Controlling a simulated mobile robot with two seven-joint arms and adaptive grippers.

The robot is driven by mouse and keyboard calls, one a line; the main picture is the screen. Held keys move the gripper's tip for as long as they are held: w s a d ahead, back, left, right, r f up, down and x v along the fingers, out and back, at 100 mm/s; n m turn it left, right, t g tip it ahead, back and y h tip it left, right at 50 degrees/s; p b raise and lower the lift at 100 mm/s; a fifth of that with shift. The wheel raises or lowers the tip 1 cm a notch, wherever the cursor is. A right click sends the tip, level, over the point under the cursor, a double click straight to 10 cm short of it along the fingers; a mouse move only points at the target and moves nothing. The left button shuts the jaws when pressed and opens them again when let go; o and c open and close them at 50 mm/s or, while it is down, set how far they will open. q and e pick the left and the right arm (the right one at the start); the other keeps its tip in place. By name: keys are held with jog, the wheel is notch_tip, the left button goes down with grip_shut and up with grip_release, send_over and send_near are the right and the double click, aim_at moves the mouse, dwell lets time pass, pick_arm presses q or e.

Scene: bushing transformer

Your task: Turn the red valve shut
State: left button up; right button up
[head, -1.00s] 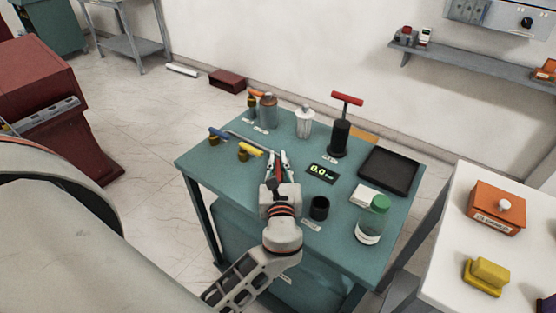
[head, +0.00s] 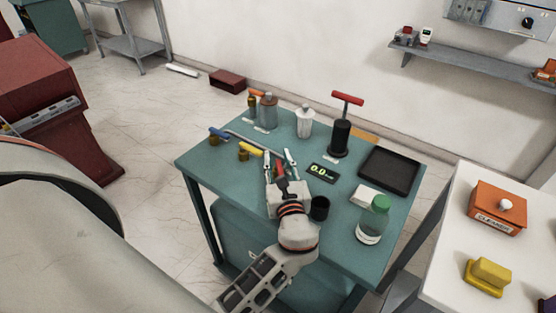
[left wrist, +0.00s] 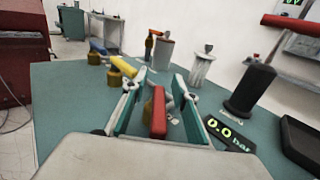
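The red valve's lever (head: 281,172) is on the teal table, partly hidden by my left gripper (head: 279,157). In the left wrist view the red lever (left wrist: 158,112) lies lengthwise between the two fingers of the left gripper (left wrist: 162,84). The fingers are spread, with visible gaps on both sides of the lever. The valve's body is mostly hidden. A yellow-handled valve (head: 248,150) and a blue-handled valve (head: 218,134) stand to the left. My right gripper is not in view.
A digital readout (head: 322,173) shows 0.0 bar. A black pump with a red T-handle (head: 341,136), a black cup (head: 319,208), a green-capped bottle (head: 373,221) and a black tray (head: 389,171) stand right of the gripper. An orange-handled valve (head: 253,101) and metal canisters are behind.

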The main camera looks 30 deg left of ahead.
aim_at(278, 160)
pick_arm(q)
notch_tip(278, 160, up, 10)
jog(key=shift+f, duration=0.1)
dwell(0.6)
